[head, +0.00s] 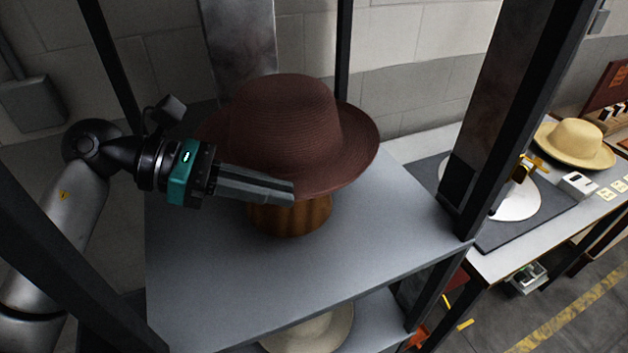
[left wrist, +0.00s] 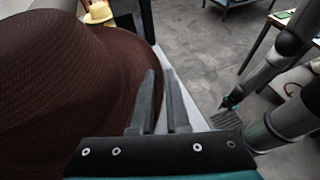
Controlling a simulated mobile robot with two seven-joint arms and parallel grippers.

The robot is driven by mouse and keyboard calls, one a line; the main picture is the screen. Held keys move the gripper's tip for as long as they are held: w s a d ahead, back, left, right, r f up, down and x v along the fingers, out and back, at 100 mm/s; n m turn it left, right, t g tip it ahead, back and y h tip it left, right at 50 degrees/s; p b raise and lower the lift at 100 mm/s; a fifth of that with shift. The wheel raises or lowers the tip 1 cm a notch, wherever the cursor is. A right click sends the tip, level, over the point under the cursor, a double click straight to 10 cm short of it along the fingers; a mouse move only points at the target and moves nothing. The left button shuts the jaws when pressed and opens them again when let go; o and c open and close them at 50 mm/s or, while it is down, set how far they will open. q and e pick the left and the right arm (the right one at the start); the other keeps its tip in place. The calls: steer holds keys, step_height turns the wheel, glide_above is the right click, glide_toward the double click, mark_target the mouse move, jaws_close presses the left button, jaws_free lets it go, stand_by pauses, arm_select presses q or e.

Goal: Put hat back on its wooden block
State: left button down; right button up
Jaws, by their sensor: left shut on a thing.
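The dark brown hat (head: 290,125) is upright above the wooden block (head: 290,218), whose lower part shows beneath the brim. The brim hides the block's top, so I cannot tell whether the hat rests fully on it. My left gripper (head: 288,190) comes in from the left and is shut on the near brim. In the left wrist view the hat (left wrist: 70,85) fills the left side, its brim edge at my left gripper's fingers (left wrist: 163,85). My right gripper (left wrist: 228,104) is small and far off in that view; its jaw state is unclear.
The block stands on a grey shelf (head: 210,290) between dark upright posts (head: 515,110). A pale hat (head: 315,332) lies on a lower level. At right, a bench holds a straw hat (head: 575,142) and a white disc (head: 515,200). The shelf's front is clear.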

arm_select(q)
steer(key=shift+a+f, duration=0.25)
steer(key=shift+f, duration=0.2)
steer(key=shift+f+b, duration=0.25)
steer(key=shift+b, duration=0.15)
step_height(320, 180, down, 8)
steer(key=b, duration=0.5)
steer(key=shift+f, duration=0.1)
steer(key=shift+f+b, duration=0.65)
steer(key=shift+b, duration=0.4)
arm_select(e)
step_height(320, 180, down, 8)
steer(key=a, duration=0.1)
steer(key=shift+a, duration=0.15)
arm_select(q)
steer(key=shift+f+b, duration=0.6)
steer(key=shift+b, duration=0.2)
arm_select(e)
steer(key=shift+a+f, duration=0.1)
steer(key=shift+f, duration=0.65)
arm_select(q)
steer(key=c, duration=0.8)
jaws_free()
steer(key=shift+d, duration=0.1)
